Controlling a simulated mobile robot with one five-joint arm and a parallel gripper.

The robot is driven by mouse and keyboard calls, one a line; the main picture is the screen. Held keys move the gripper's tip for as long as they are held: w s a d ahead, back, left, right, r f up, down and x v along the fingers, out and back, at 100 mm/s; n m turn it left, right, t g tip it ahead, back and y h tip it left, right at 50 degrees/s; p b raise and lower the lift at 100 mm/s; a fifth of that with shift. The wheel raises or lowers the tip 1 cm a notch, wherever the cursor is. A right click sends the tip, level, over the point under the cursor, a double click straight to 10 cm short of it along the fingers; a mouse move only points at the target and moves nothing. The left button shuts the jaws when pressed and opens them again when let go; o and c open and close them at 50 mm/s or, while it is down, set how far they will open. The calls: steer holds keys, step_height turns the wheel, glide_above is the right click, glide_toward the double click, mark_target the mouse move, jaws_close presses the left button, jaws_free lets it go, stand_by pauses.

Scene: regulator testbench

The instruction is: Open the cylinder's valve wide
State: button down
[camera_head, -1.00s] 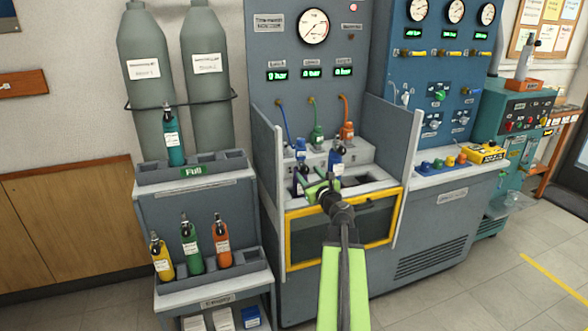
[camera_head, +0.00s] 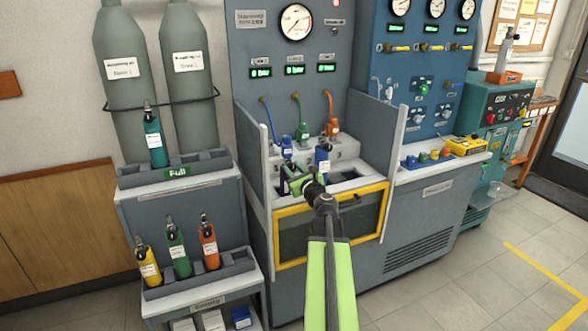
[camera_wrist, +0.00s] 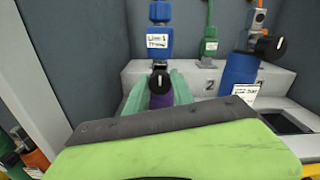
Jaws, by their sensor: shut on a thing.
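My gripper (camera_wrist: 158,92) is at the fill bench's left slot, its pale green fingers on both sides of a purple cylinder (camera_wrist: 162,102). It also shows in the head view (camera_head: 293,184). The cylinder's black valve knob (camera_wrist: 160,82), with an upright white mark, faces me between the fingertips. The jaws are closed on the cylinder just at the knob; the exact contact is partly hidden. A blue connector labelled Line 1 (camera_wrist: 160,38) sits right above the valve. A blue cylinder (camera_wrist: 240,72) with its own black knob (camera_wrist: 272,48) stands to the right.
Grey side walls (camera_head: 372,135) flank the bench. A yellow-framed door (camera_head: 330,225) is below. Left stands a rack with a teal cylinder (camera_head: 155,140) and yellow, green and orange cylinders (camera_head: 209,245). The bench displays (camera_head: 295,70) seem to read 0 bar.

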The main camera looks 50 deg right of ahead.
steer(key=shift+n, duration=1.6)
steer(key=c, duration=1.1)
jaws_free()
